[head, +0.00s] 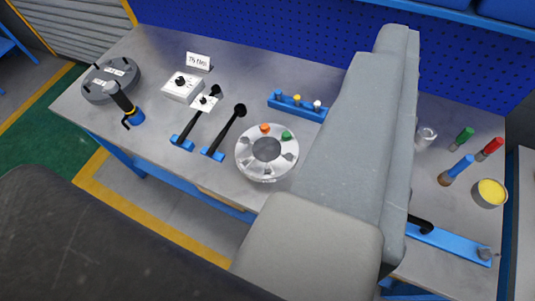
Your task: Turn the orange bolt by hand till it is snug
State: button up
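The flanged shell (243,146) is a round silver ring with a dark central opening, sitting on the metal bench. The orange bolt (265,127) stands at the far side of its flange. A green bolt (287,135) is to its right, and several grey bolt heads or lugs sit around the rest of the flange. How deep the orange bolt sits cannot be told. My grey arm crosses the middle right of the view, close to the shell's right side. My gripper does not show.
Two black-handled tools (227,130) rest in blue holders left of the shell. A blue rack (290,108) with small coloured pieces stands behind it. Further left are a white box (183,88) and a grey disc (112,80). Coloured bolts and a yellow-filled cup (490,193) stand right.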

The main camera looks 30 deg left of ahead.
aim_at(265, 127)
jog(key=z, duration=0.1)
jog(key=k, duration=0.45)
jog(key=u, duration=0.75)
jog(key=i, duration=1.35)
jog(key=z, duration=0.65)
